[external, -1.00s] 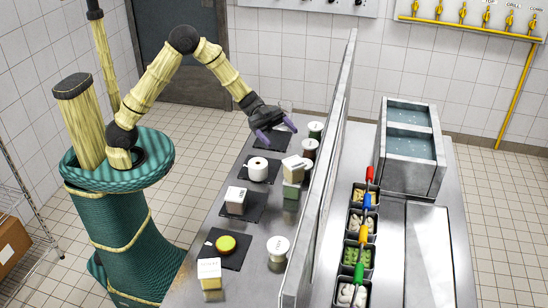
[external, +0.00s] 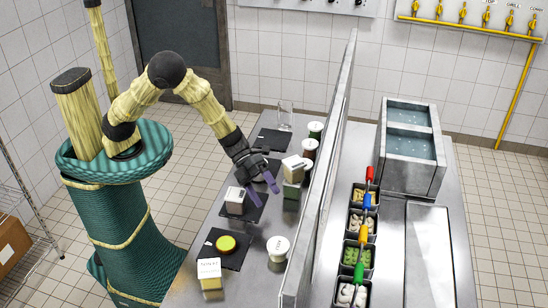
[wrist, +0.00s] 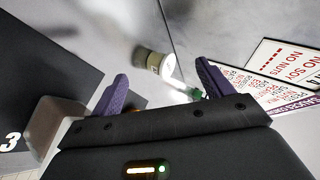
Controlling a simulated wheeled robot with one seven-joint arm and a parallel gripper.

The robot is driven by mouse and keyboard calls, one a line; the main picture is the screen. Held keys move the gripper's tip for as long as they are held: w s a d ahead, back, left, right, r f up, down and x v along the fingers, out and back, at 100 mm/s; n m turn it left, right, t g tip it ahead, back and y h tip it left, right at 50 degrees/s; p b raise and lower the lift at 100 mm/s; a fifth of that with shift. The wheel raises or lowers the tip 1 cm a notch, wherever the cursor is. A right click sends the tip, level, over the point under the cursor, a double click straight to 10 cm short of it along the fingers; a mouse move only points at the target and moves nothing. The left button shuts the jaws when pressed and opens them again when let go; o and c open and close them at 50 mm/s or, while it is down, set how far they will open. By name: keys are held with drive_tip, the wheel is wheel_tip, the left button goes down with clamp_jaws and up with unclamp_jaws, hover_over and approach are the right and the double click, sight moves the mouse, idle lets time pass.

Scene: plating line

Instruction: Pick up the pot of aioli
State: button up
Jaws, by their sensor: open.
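My gripper (external: 262,190) is open and empty above the counter, behind that pot and beside a white box (external: 235,201). Further white-lidded jars, one green (external: 316,130) and one brown (external: 309,150), stand at the back.
A green box with a pale top (external: 292,175) stands right of my gripper. A yellow-green round item (external: 227,243) sits on a dark mat (external: 212,260). A pale-topped yellow box (external: 209,272) is at the front. A tall metal divider (external: 318,190) bounds the right. A clear glass (external: 285,116) stands at the back.

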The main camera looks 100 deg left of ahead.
sight(275, 243)
drive_tip(key=s+d+r+m+t+y+p, duration=0.2)
drive_tip(key=s+d+r+m, duration=0.2)
drive_tip(key=d+r+m, duration=0.3)
drive_tip(key=s+d+r+m+t+y+p, duration=0.1)
drive_tip(key=s+d+r+m+y+p, duration=0.2)
drive_tip(key=r+m, duration=0.5)
wheel_tip(275, 243, down, 14)
drive_tip(key=d, duration=0.1)
drive_tip(key=shift+s+m+h, duration=0.3)
drive_tip(key=shift+s+m, duration=0.05)
drive_tip(key=shift+m, duration=0.05)
drive_tip(key=shift+d+f, duration=0.1)
drive_tip(key=p+x, duration=0.3)
drive_tip(key=x, duration=0.9)
drive_tip(key=shift+w, duration=0.2)
